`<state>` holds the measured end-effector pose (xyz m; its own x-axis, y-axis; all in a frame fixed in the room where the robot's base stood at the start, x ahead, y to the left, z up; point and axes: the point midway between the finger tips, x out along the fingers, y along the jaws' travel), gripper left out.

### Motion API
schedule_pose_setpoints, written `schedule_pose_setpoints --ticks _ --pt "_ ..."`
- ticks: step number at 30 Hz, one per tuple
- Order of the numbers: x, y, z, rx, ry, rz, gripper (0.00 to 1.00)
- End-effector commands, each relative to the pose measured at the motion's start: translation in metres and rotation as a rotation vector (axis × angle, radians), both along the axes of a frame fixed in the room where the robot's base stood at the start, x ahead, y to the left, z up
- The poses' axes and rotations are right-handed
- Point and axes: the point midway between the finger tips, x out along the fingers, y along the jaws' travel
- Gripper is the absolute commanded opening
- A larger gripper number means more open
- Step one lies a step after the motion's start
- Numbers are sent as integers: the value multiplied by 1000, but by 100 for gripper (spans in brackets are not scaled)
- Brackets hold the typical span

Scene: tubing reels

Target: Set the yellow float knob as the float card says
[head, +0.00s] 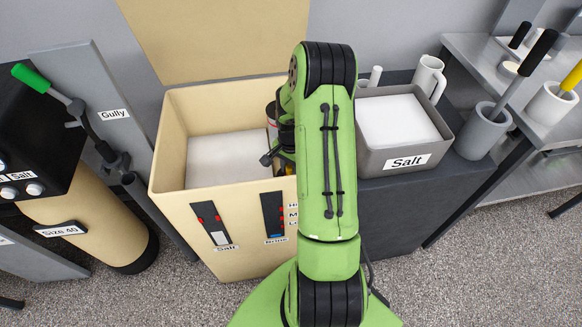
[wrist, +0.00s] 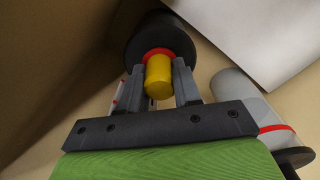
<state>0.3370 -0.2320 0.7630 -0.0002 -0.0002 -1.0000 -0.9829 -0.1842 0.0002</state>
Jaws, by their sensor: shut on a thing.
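The yellow float knob (wrist: 158,80) shows in the wrist view as a short cylinder with a red ring behind it and a black round part (wrist: 160,38) beyond. My gripper (wrist: 159,70) has one finger on each side of it and is shut on it. In the head view my gripper (head: 276,155) is inside the right part of the cream tank (head: 168,150), mostly hidden by my green arm. Level marks beside the Brine gauge (head: 273,215) are partly covered by my arm. I cannot make out a float card.
The tank's lid (head: 215,35) stands open at the back, and white salt (head: 225,160) lies inside. A grey bin of salt (head: 400,115) stands right of my arm. A grey-white cylinder (wrist: 240,95) with a red band is close to my gripper's right.

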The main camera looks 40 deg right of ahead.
Motion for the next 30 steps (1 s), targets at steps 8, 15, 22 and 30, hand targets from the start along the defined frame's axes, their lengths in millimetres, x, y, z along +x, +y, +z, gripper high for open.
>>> schedule_pose_setpoints --ticks 8,15,22,30 --pt "0 0 2 0 0 1 0" --pt "1 0 42 -2 -2 2 0" --pt "1 0 86 0 -1 2 0" --pt "1 0 86 -1 -3 1 0"
